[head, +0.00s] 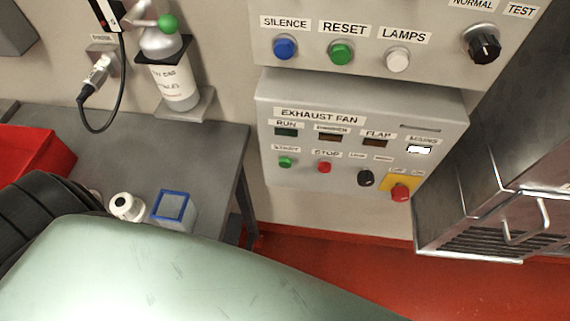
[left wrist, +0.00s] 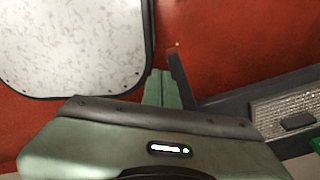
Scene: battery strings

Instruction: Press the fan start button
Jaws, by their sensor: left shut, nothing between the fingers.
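The exhaust fan panel (head: 365,112) is a grey box on the wall in the head view. Its green start button (head: 285,162) sits at the lower left under a small label, left of the red stop button (head: 324,167). The RUN lamp (head: 286,132) above it looks dark. My left gripper (left wrist: 168,73) shows only in the left wrist view, shut and empty, with red floor beyond it. The fan panel does not show in that view. My right gripper is in neither view.
An upper panel with silence, reset and lamps buttons (head: 341,52) hangs above. A red emergency button (head: 400,192) sits at lower right. A metal cabinet (head: 500,150) stands right. A grey table (head: 215,150) holds a red bin (head: 35,150) and a blue-rimmed container (head: 172,207).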

